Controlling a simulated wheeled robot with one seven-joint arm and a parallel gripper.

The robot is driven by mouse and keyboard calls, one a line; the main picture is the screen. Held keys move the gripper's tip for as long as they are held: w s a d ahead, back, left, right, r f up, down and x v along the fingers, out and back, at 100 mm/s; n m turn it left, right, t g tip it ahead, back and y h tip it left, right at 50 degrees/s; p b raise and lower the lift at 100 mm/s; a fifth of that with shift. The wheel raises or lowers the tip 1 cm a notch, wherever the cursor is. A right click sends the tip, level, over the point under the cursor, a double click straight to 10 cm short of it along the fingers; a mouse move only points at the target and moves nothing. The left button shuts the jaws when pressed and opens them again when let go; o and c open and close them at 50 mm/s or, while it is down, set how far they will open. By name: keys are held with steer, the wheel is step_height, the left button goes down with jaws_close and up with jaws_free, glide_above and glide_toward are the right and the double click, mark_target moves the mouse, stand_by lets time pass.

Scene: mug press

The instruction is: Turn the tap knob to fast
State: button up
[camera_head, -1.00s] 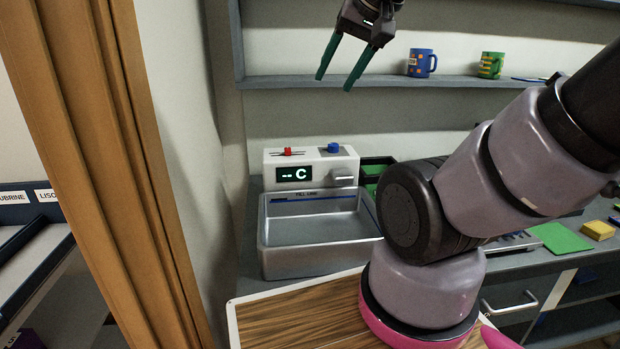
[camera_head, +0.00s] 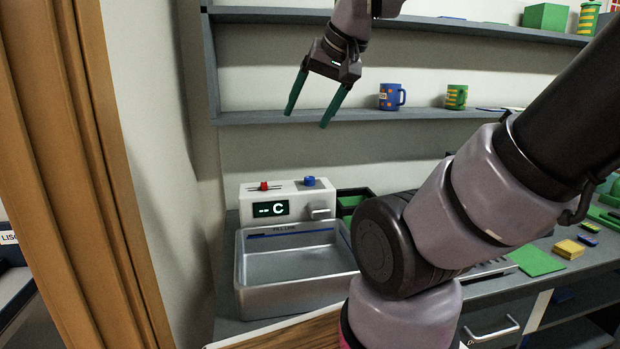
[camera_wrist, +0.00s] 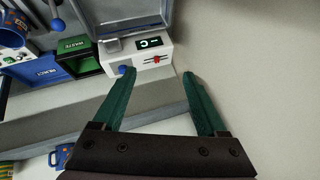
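The white tap unit (camera_head: 293,196) stands behind the metal basin (camera_head: 297,270) on the counter. A blue knob (camera_head: 309,181) and a red slider-like control (camera_head: 264,186) sit on its top. Its dark display (camera_head: 271,209) reads "-- C". My gripper (camera_head: 307,118) is open and empty, above the unit and apart from it, fingers pointing down. In the wrist view the unit shows upside down, with the blue knob (camera_wrist: 124,69) beside one fingertip in the picture and the red control (camera_wrist: 156,60) between the two fingertips of my gripper (camera_wrist: 159,73). Any fast or slow marking is too small to read.
A shelf (camera_head: 350,115) holding a blue mug (camera_head: 391,97) and a green-yellow mug (camera_head: 456,97) runs behind the gripper. A wall stands close at left. My arm hides part of the counter.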

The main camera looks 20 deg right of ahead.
steer(key=w+d+n+g+h, duration=0.1)
steer(key=w+d+n+g, duration=0.15)
steer(key=w, duration=0.55)
steer(key=n+g+h, duration=0.1)
steer(key=n+g, duration=0.4)
steer(key=n, duration=0.6)
glide_above(309, 177)
step_height(309, 177, down, 14)
steer(key=shift+m+t, duration=0.25)
steer(key=f, duration=1)
steer(key=shift+s+f, duration=0.1)
steer(key=shift+s, duration=0.15)
jaws_close()
